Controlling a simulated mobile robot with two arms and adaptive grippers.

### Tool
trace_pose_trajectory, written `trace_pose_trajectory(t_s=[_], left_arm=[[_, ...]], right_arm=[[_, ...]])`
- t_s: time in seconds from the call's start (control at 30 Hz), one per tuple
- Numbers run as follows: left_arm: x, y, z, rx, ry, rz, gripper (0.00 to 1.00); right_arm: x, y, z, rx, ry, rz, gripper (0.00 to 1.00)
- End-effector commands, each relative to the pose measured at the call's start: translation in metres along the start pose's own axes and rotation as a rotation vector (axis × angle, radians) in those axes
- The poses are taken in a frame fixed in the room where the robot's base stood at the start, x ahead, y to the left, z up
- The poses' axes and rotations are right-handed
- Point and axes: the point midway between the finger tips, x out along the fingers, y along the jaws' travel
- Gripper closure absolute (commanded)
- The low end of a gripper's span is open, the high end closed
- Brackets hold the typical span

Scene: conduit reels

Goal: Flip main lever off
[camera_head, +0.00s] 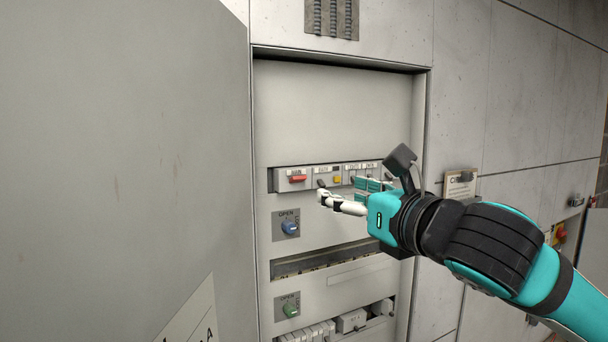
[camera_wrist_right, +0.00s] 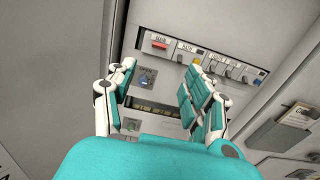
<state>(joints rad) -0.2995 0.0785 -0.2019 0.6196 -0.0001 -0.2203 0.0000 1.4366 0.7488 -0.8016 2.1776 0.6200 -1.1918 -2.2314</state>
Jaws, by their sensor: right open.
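The main lever (camera_head: 298,178) is a red lever on a grey breaker at the left end of the breaker row, under a label that reads MAIN. It also shows in the right wrist view (camera_wrist_right: 159,46), beyond my open fingers. My right gripper (camera_head: 345,196) is in front of the panel, just right of and slightly below the red lever, and apart from it. In the right wrist view its two fingers (camera_wrist_right: 155,85) are spread with nothing between them. My left gripper is in neither view.
More breakers (camera_head: 350,174) stand right of the main one, partly hidden by my gripper. A blue rotary switch (camera_head: 290,228) and a green one (camera_head: 291,310) sit below. A large open cabinet door (camera_head: 125,150) fills the left side. A clipboard-like holder (camera_head: 460,184) hangs at right.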

Motion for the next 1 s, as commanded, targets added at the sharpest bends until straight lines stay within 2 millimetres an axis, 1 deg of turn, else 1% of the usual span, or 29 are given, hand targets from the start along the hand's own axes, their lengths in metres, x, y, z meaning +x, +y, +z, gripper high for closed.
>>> trace_pose_trajectory(t_s=[0.03,0.1,0.4,0.5,0.6,0.7,0.83,1.0], left_arm=[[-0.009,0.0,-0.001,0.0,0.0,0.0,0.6],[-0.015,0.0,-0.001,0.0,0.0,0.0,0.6],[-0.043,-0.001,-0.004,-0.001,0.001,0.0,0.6],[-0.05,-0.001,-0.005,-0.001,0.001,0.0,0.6],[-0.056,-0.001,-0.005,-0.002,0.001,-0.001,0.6],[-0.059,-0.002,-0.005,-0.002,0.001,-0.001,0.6],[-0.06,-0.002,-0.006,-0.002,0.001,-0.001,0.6],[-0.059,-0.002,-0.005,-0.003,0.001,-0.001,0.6]], right_arm=[[0.013,0.001,0.003,0.004,0.005,0.003,0.48],[0.028,0.001,0.003,0.004,0.005,0.002,0.48],[0.093,0.001,0.004,0.005,0.004,0.001,0.48],[0.111,0.001,0.003,0.005,0.003,0.002,0.48],[0.125,0.001,0.003,0.004,0.002,0.001,0.48],[0.134,0.0,0.002,0.004,0.001,0.0,0.48],[0.139,0.0,0.0,0.002,0.0,0.0,0.48],[0.14,0.0,0.0,0.001,0.0,0.0,0.48]])
